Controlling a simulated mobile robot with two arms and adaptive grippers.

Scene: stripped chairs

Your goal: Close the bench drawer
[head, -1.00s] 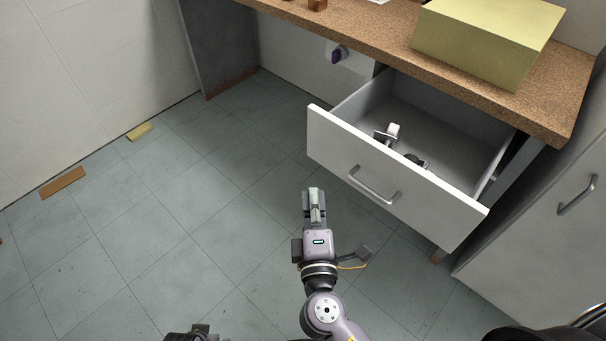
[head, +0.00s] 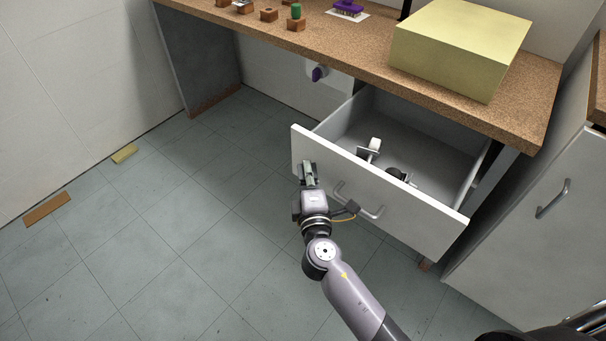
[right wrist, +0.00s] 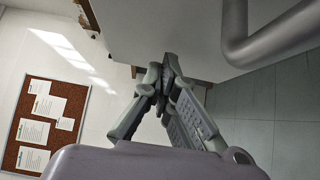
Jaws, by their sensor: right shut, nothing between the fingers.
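The bench drawer (head: 425,208) is pulled well out from under the cork-brown bench top (head: 350,52). It has a white front with a grey bar handle (head: 372,213), and a few small objects lie inside. My right gripper (head: 308,170) is shut and empty, in front of the left part of the drawer front, left of the handle. In the right wrist view the shut fingers (right wrist: 165,75) are close to the pale drawer front (right wrist: 165,30), with the handle (right wrist: 265,45) large at upper right. I cannot tell whether the fingertips touch the front. My left gripper is not seen.
A yellow box (head: 455,50) stands on the bench top, with several small wooden blocks farther left. A grey cabinet (head: 530,240) stands at the right. A brown piece (head: 47,209) and a yellow piece (head: 124,153) lie by the left wall. The tiled floor is mostly clear.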

